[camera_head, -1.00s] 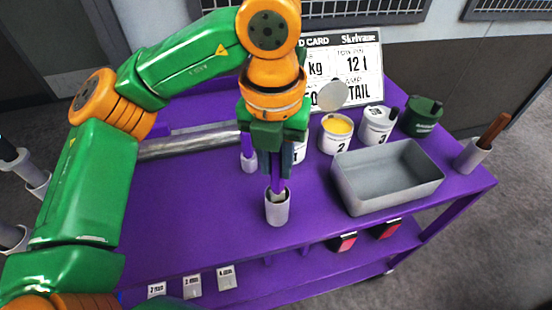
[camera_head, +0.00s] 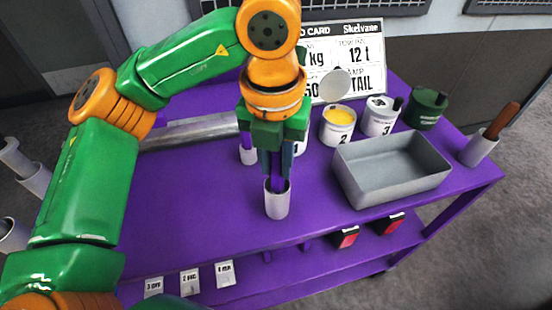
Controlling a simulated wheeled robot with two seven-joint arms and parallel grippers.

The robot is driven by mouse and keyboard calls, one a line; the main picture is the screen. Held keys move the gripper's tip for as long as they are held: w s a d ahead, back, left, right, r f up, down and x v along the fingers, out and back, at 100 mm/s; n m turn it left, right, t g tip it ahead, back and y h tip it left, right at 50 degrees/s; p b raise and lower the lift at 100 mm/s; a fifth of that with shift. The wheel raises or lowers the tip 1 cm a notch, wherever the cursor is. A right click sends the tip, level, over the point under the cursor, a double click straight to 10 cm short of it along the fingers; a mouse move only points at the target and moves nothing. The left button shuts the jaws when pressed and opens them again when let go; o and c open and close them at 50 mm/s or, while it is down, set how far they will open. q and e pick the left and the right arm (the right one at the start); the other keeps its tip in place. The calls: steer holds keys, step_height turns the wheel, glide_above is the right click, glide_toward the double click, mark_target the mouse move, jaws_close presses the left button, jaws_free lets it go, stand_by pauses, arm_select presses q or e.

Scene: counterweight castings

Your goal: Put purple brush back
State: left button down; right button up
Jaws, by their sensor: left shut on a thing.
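My left gripper (camera_head: 277,168) points straight down above the front middle of the purple cart top. It is shut on the purple brush (camera_head: 277,181), whose handle shows between the fingers. The brush's lower end is inside a pale grey cup (camera_head: 277,205), hidden by the rim. The brush looks upright, and the fingertips are close to the cup's rim. I cannot tell whether the brush touches the bottom. My right gripper is not in view.
A grey tray (camera_head: 347,176) stands to the right. Cans numbered 2 (camera_head: 337,131) and 3 (camera_head: 380,121), and a green can (camera_head: 425,109), stand behind it. A brown-handled brush (camera_head: 501,121) is in a cup at far right. Another cup (camera_head: 249,155) stands behind my gripper.

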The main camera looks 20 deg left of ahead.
arm_select(q)
steer(key=shift+f+b, duration=0.6)
steer(key=shift+f, duration=0.05)
steer(key=c, duration=0.6)
jaws_free()
steer(key=r, duration=0.2)
steer(key=r+p, duration=0.1)
steer(key=r, duration=0.4)
steer(key=shift+s+r+p, duration=0.15)
steer(key=shift+s+p, duration=0.2)
